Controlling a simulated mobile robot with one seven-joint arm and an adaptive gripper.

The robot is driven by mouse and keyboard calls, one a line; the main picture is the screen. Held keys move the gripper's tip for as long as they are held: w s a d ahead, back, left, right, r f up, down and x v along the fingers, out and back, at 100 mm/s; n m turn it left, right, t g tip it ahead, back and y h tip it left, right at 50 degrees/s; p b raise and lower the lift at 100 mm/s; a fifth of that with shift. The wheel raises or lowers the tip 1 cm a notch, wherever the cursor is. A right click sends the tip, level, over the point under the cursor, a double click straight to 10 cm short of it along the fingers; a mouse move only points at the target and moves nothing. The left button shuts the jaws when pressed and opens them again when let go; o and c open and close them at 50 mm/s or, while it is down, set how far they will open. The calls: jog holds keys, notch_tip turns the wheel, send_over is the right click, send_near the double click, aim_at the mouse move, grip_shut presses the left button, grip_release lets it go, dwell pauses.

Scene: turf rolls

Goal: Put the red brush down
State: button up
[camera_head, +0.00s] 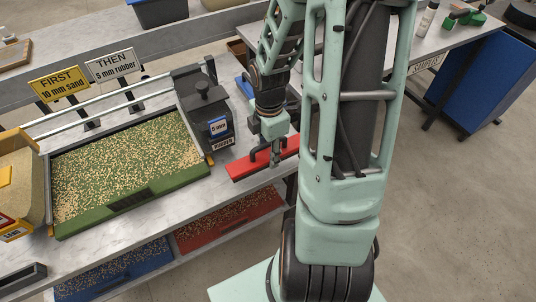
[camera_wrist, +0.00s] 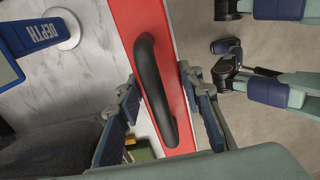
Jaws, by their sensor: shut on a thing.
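The red brush (camera_head: 240,171) is a long red block with a black arched handle, at the right end of the near worktop in the head view. My gripper (camera_head: 272,152) points down over it and is shut on it. In the wrist view the brush (camera_wrist: 130,14) runs down the middle, its black handle (camera_wrist: 153,85) between the two fingers of my gripper (camera_wrist: 166,100). The brush is by the worktop's edge, with floor showing to its right. I cannot tell whether its underside touches the worktop.
A dark box with a 5 mm label (camera_head: 206,112) stands left of the brush, beside a green-edged turf tray (camera_head: 135,200). A blue DEPTH gauge (camera_wrist: 35,36) lies near the brush. Red (camera_head: 230,222) and blue bins sit below. Bare worktop (camera_head: 180,222) shows in front.

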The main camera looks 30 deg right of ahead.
jog(key=shift+w+d+f, duration=0.35)
jog(key=shift+d+f, duration=0.1)
jog(key=shift+f, duration=0.25)
jog(key=shift+f+b, duration=0.3)
jog(key=shift+f, duration=1.2)
jog(key=shift+f, duration=0.2)
jog(key=o, duration=1.3)
jog(key=shift+r, duration=0.1)
notch_tip(320, 180, up, 12)
jog(key=shift+r+p, duration=0.1)
jog(key=shift+p, duration=1)
